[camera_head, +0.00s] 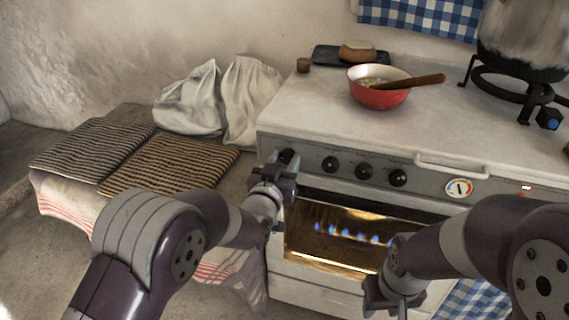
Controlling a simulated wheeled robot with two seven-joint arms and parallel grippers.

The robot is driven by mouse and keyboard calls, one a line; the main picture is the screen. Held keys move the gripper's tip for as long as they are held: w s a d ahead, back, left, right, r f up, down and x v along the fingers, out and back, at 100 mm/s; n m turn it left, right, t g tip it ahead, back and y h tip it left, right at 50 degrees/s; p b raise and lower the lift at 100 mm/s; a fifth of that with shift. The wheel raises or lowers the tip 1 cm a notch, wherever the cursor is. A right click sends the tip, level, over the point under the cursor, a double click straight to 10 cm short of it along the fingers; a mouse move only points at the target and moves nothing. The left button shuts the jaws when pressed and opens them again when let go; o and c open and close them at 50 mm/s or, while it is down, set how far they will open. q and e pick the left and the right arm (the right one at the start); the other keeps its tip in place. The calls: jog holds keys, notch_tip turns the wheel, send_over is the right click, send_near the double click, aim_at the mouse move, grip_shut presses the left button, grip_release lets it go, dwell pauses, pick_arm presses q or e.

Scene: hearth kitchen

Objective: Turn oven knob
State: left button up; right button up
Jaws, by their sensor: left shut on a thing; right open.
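The white oven (350,149) stands at the centre right, with a row of black knobs on its grey front panel. My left gripper (283,164) is at the left end of the panel, shut on the leftmost oven knob (287,155); the fingers hide part of it. Three more black knobs (363,172) sit in a row to its right, clear of the gripper. Blue flames burn behind the oven window (345,240). My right gripper (393,302) is open and low in front of the oven, partly hidden by its own arm.
Striped cushions (170,164) and white sacks (190,100) lie on the left bench.

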pick_arm(q)
jog(key=n+b, duration=0.1)
jog(key=n, duration=0.5)
jog(key=shift+f+b, duration=0.15)
jog(key=shift+b, duration=0.2)
jog(key=n+b, duration=0.1)
jog(key=n, duration=0.4)
jog(key=shift+a+n, duration=0.1)
jog(key=shift+n, duration=0.3)
jog(key=shift+b, duration=0.3)
jog(key=o, duration=1.1)
jog(key=shift+c, duration=0.2)
jog(key=shift+s, duration=0.1)
jog(key=p+v, duration=0.3)
jog(key=v, duration=0.9)
jog(key=shift+s, duration=0.25)
jog(key=shift+a, duration=0.1)
